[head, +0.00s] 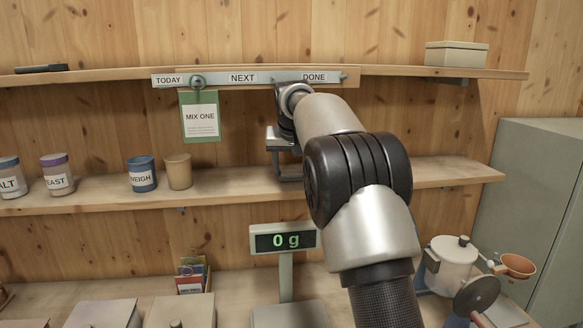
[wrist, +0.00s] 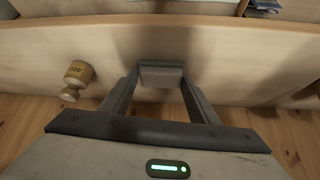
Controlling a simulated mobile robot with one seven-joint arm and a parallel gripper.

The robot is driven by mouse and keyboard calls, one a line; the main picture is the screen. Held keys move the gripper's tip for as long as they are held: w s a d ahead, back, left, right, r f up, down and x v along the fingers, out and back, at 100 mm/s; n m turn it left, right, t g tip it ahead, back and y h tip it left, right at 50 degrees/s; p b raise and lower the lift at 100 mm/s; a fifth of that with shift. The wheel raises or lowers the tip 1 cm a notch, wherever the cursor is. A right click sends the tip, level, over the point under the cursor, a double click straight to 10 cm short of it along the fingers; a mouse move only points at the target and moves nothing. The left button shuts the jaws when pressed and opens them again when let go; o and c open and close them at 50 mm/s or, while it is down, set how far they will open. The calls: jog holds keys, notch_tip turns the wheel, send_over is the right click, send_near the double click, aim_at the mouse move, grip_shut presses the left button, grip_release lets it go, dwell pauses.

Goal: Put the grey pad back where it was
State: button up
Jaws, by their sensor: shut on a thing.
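My gripper (wrist: 160,82) is shut on a small grey block, which looks like the grey pad (wrist: 160,74), held between its two fingertips in the wrist view. The pad is over the pale wooden shelf board; I cannot tell whether it touches it. In the head view my gripper (head: 288,172) points down at the middle shelf (head: 235,188), right of the tan cup (head: 178,171). My arm hides the shelf behind it.
A brass-coloured weight (wrist: 77,78) stands left of my gripper in the wrist view. A blue WEIGH cup (head: 142,174) and labelled jars stand left on the shelf. The label rail (head: 215,80) is above, and a scale display (head: 285,239) reading 0 g is below.

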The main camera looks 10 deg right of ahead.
jog(key=shift+f, duration=0.2)
jog(key=o, duration=1)
jog(key=shift+c, duration=0.2)
jog(key=shift+r, duration=0.1)
